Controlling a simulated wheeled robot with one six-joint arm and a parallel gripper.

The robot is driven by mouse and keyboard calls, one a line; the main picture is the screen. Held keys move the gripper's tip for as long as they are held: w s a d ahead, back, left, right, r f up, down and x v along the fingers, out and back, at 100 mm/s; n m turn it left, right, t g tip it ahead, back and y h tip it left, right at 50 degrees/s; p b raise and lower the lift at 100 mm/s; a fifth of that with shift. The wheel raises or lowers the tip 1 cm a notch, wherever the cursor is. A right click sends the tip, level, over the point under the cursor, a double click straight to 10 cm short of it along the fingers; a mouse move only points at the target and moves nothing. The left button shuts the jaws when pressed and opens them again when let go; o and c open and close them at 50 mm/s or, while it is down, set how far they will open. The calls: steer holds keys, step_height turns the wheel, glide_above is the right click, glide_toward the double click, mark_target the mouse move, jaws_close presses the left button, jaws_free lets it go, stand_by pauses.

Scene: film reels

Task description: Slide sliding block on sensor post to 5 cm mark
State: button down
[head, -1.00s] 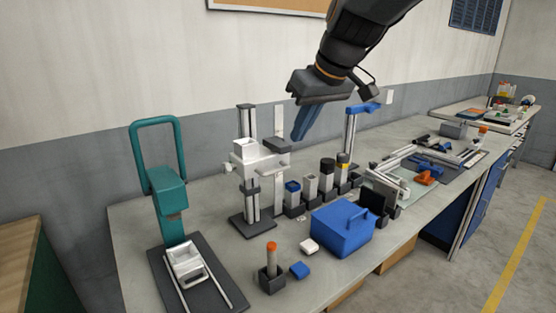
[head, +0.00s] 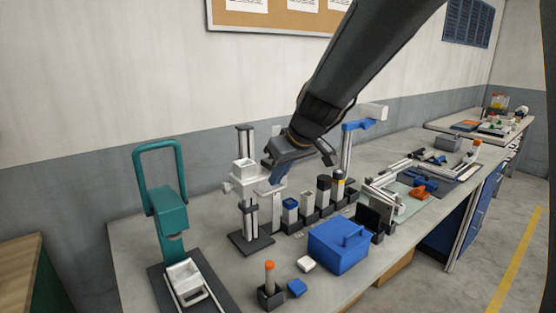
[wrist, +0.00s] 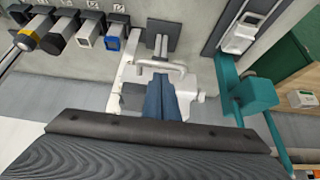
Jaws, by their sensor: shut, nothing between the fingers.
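An upright twin-rail post (head: 250,215) on a dark base stands at the left-centre of the bench in the head view. A white sliding block (head: 244,172) with a cup-like top sits partway up it. My gripper (head: 274,181) is shut and empty, its blue fingers just right of the block. In the wrist view the fingers (wrist: 160,85) are close to a white bar-shaped handle (wrist: 160,67), with the white block (wrist: 190,85) beside them. I cannot tell whether they touch. The post's base (wrist: 165,34) shows beyond the handle. No scale marks are readable.
A teal press (head: 170,215) stands left of the post. Several sample holders (head: 308,208) line up to its right. A blue box (head: 338,246) and an orange-capped tube (head: 269,273) stand in front. A blue-topped post (head: 348,150) stands behind right.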

steer(key=shift+f, duration=0.4)
steer(key=shift+f, duration=0.1)
step_height(320, 180, down, 10)
steer(key=b, duration=1)
steer(key=shift+s, duration=0.25)
steer(key=shift+d, duration=0.1)
